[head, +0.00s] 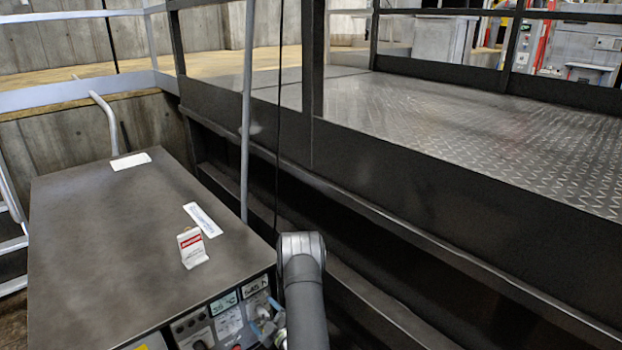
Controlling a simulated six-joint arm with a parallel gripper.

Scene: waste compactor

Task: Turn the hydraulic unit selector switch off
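The hydraulic unit (110,235) is a dark metal cabinet at the lower left. Its control panel (225,318) faces the bottom of the head view and is seen at a steep angle, with small displays, labels and dark knobs. A dark round knob (199,345) shows at the bottom edge, but I cannot tell whether it is the selector switch or how it is set. My arm comes down at the bottom centre. Part of my gripper (264,328) shows at the panel's right end, partly hidden by my arm. Its fingers are too small and covered to judge, and contact is unclear.
A red-and-white danger sign (192,247) and white labels (131,161) are on the cabinet top. A dark steel platform (480,125) with railings stands to the right, with a dark gap below its edge. A ladder (10,230) is at the far left.

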